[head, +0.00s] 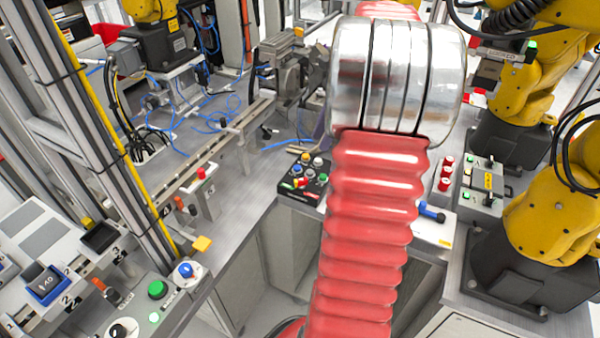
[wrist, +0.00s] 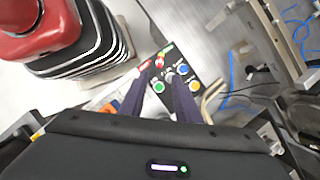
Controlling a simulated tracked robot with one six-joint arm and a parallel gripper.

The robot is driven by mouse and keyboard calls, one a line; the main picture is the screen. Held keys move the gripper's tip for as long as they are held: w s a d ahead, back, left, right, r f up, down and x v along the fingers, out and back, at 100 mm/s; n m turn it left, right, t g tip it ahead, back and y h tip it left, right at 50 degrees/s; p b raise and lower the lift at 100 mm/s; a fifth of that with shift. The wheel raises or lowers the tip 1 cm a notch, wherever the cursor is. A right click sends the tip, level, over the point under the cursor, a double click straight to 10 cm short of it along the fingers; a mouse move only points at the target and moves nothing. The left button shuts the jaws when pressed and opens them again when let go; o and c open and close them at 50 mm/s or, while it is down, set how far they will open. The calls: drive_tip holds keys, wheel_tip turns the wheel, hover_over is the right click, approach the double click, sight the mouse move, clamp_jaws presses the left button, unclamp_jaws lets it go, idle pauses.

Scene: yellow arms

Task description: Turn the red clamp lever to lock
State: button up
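I cannot single out the red clamp lever with certainty. In the head view, a small red-topped part (head: 201,173) stands on a light block at left centre, with an orange-red handle (head: 180,203) just left of it. Another orange-red lever (head: 98,284) stands on the lower-left panel. My gripper (wrist: 152,82) shows in the wrist view with two dark fingers apart and nothing between them. Beyond the fingers is a black button box (wrist: 182,85) with coloured buttons. In the head view my red arm hides most of the gripper area.
The black button box (head: 286,190) sits on the grey bench left of my arm. Yellow robot arms (head: 560,225) stand at right. Blue cables (head: 215,118) and a metal rail (head: 215,150) lie at left. A blue-ended handle (head: 432,212) is right of my arm.

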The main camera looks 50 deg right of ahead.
sight(302, 179)
drive_tip(key=shift+s+d, duration=0.1)
drive_tip(key=shift+d, duration=0.1)
drive_tip(key=shift+f, duration=0.1)
drive_tip(key=x, duration=1.3)
drive_tip(key=shift+a+f, duration=0.25)
drive_tip(key=shift+f, duration=0.05)
drive_tip(key=shift+c, duration=0.5)
clamp_jaws()
drive_tip(key=shift+a, duration=0.2)
drive_tip(key=shift+d, duration=0.1)
